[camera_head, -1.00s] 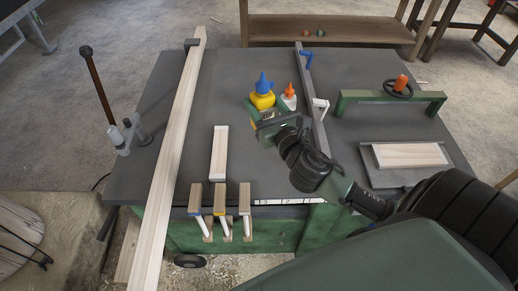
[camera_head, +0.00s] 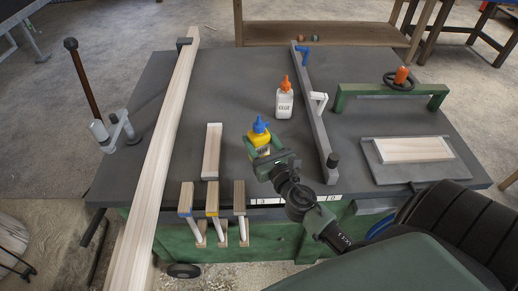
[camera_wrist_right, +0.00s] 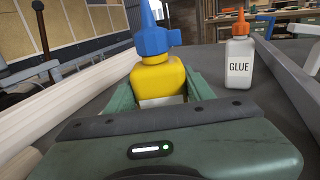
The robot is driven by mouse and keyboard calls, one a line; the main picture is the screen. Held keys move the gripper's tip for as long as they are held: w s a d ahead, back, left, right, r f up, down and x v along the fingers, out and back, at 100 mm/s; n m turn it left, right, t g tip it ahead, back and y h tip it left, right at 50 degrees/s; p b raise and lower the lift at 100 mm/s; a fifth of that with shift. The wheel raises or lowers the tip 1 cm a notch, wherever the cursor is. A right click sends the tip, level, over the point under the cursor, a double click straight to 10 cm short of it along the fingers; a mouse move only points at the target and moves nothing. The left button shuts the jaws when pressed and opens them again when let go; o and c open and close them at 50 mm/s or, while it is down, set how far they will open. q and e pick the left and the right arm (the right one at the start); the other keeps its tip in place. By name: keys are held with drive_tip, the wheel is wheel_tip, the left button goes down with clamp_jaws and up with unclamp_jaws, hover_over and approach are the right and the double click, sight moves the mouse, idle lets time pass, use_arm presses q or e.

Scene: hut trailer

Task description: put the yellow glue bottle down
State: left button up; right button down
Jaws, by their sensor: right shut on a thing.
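The yellow glue bottle (camera_head: 265,144) with its blue cap is upright between the fingers of my right gripper (camera_head: 262,150). The gripper is shut on it, over the near middle of the dark workbench top (camera_head: 240,95). In the right wrist view the bottle (camera_wrist_right: 158,78) stands between the two green fingers (camera_wrist_right: 160,92), its lower part hidden by the gripper body. I cannot tell whether its base touches the bench. A white glue bottle (camera_head: 284,102) with an orange cap stands farther back; it also shows in the right wrist view (camera_wrist_right: 239,65). My left gripper is not in view.
A short wooden block (camera_head: 212,150) lies left of the gripper, and a long plank (camera_head: 165,130) beyond it. A grey rail (camera_head: 313,105) runs along the right. Several wood-handled tools (camera_head: 212,200) sit at the front edge. Bench behind the yellow bottle is clear.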

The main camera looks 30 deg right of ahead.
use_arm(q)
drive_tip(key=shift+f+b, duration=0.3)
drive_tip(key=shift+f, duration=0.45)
use_arm(e)
drive_tip(key=shift+f, duration=0.95)
drive_tip(key=shift+f, duration=0.15)
drive_tip(key=c, duration=0.6)
unclamp_jaws()
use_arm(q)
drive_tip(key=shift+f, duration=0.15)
use_arm(e)
drive_tip(key=shift+r, duration=0.2)
drive_tip(key=s+b, duration=0.1)
drive_tip(key=s, duration=0.2)
drive_tip(key=s+a+b, duration=0.1)
drive_tip(key=s, duration=0.3)
drive_tip(key=s+b, duration=0.2)
drive_tip(key=s, duration=0.1)
drive_tip(key=shift+s+a+f, duration=0.25)
drive_tip(key=shift+a+f, duration=0.05)
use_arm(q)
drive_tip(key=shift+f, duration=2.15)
use_arm(e)
drive_tip(key=shift+s+a+r, duration=0.15)
drive_tip(key=shift+s+r, duration=0.1)
drive_tip(key=shift+s, duration=0.45)
